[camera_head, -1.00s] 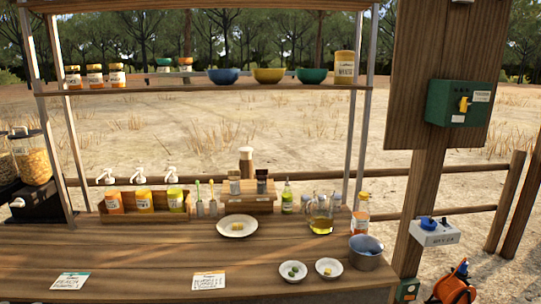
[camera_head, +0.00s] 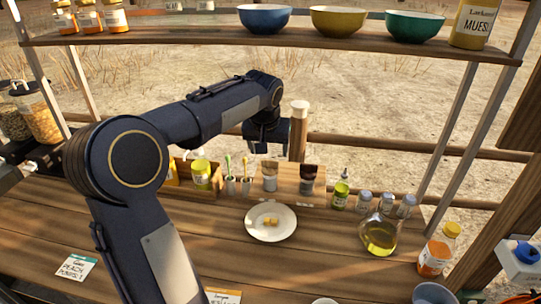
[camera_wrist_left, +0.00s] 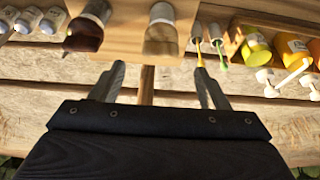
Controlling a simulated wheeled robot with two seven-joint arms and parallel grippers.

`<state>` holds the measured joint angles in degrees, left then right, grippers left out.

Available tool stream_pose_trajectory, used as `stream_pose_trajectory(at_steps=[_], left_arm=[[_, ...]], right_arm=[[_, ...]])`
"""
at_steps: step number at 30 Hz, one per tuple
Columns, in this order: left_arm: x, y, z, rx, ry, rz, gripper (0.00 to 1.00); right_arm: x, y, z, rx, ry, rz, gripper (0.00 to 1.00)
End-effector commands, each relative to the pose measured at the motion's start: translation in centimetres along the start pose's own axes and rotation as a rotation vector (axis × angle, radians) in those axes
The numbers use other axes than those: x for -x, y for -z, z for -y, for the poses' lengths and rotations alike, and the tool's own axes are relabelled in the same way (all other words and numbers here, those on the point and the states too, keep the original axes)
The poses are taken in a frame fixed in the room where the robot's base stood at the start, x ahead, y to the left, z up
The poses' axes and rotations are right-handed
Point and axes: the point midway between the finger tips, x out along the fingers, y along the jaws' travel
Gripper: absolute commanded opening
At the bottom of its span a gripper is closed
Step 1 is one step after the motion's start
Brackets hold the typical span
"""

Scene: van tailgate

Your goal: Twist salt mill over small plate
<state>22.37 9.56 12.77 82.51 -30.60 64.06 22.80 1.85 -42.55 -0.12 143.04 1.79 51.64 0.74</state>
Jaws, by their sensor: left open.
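Two short shaker-like mills stand side by side on a low wooden rack. The paler one (camera_head: 270,176) is on the left, and it also shows in the wrist view (camera_wrist_left: 162,32). The one with a darker brown top (camera_head: 307,178) is on the right; it also appears in the wrist view (camera_wrist_left: 85,32). I cannot read which holds salt. A small white plate (camera_head: 253,231) with yellowish food pieces lies in front of the rack. My left gripper (camera_head: 264,148) is above and behind the mills. In the wrist view its fingers (camera_wrist_left: 158,72) are apart, with nothing between them.
The wooden rack (camera_head: 289,196) holds the mills. Brush-like sticks and sauce tubs stand to its left. A green bottle (camera_head: 341,191), an oil flask (camera_head: 380,238) and an orange bottle (camera_head: 437,252) stand to the right. A shelf (camera_head: 200,36) with bowls runs above.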

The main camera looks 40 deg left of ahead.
Motion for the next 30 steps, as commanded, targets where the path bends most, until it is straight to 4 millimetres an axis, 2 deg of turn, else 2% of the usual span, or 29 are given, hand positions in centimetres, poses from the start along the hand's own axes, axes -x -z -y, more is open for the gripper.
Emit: stream_pose_trajectory(at_steps=[3, 10, 21, 30], left_arm=[[-2.1, -0.1, 0.0, 0.000, 0.000, 0.005, 0.69], [-5.0, -0.1, 0.0, 0.000, -0.001, 0.003, 0.69], [-5.7, -0.1, -0.1, -0.001, -0.002, 0.000, 0.69], [-5.7, -0.1, -0.1, -0.001, -0.002, 0.000, 0.30]], right_arm=[[0.3, 0.2, 0.2, 0.000, 0.000, 0.000, 0.36], [0.7, 0.4, 0.3, 0.000, 0.000, 0.000, 0.36], [0.7, 0.4, 0.3, 0.000, 0.000, 0.000, 0.36], [0.7, 0.4, 0.3, 0.000, 0.000, 0.000, 0.36]])
